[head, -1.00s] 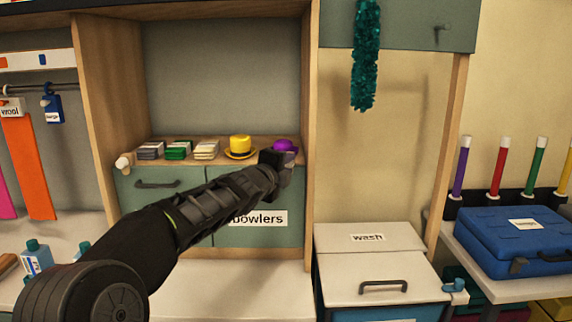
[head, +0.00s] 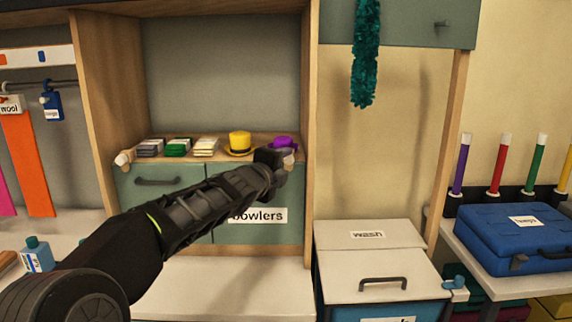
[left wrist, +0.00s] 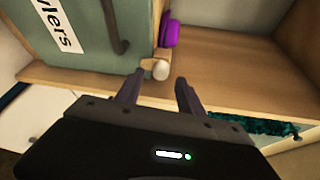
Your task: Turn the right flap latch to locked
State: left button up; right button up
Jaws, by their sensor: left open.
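The right flap (head: 229,232) is a green door labelled "bowlers", closed under a wooden shelf. Its latch, a cream peg (head: 289,158) at the flap's upper right, is partly hidden by my left gripper (head: 275,160). In the left wrist view, the latch (left wrist: 161,70) lies just beyond and between the fingertips of my open left gripper (left wrist: 161,85), with nothing held. I cannot tell whether they touch it. The flap's handle (left wrist: 117,32) shows beside it. My right gripper is not in view.
A purple hat (head: 284,142) sits right behind the latch, and a yellow hat (head: 240,143) stands left of it. A left flap (head: 160,200) has its own cream latch (head: 124,158). The cubby's right post (head: 309,180) stands close to the gripper.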

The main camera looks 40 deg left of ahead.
pick_arm(q)
jog(key=v, duration=0.5)
jog(key=shift+s+d, duration=0.1)
jog(key=shift+s, duration=0.15)
